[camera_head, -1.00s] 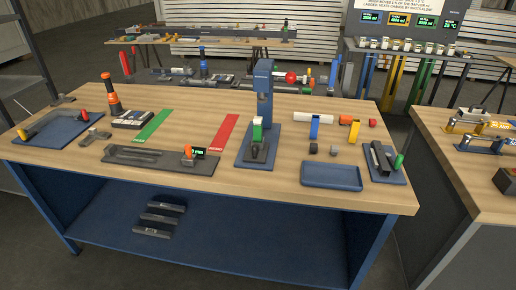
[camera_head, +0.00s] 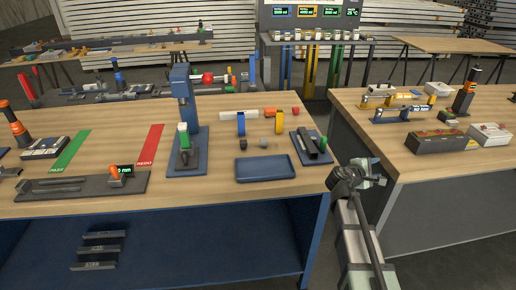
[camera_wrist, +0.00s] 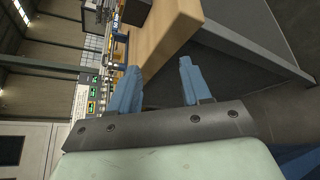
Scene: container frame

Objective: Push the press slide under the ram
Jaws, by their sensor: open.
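The blue press (camera_head: 181,82) stands on its base plate near the middle of the left workbench, with a red ball knob (camera_head: 208,78) at its upper right. Its dark slide (camera_head: 186,158) lies low at the front of the base. A green and white block (camera_head: 183,135) shows just above and behind the slide. The ram is too small to make out clearly. My gripper (camera_head: 370,172) is off the bench's right end, well apart from the press. In the wrist view my gripper (camera_wrist: 160,84) has two blue fingers spread wide with nothing between them.
A blue tray (camera_head: 264,168) lies right of the press, with a dark holder (camera_head: 311,147) beyond it. A gauge fixture (camera_head: 82,186) lies at the left front. A second bench (camera_head: 412,170) stands at the right across a gap, carrying several tools and boxes.

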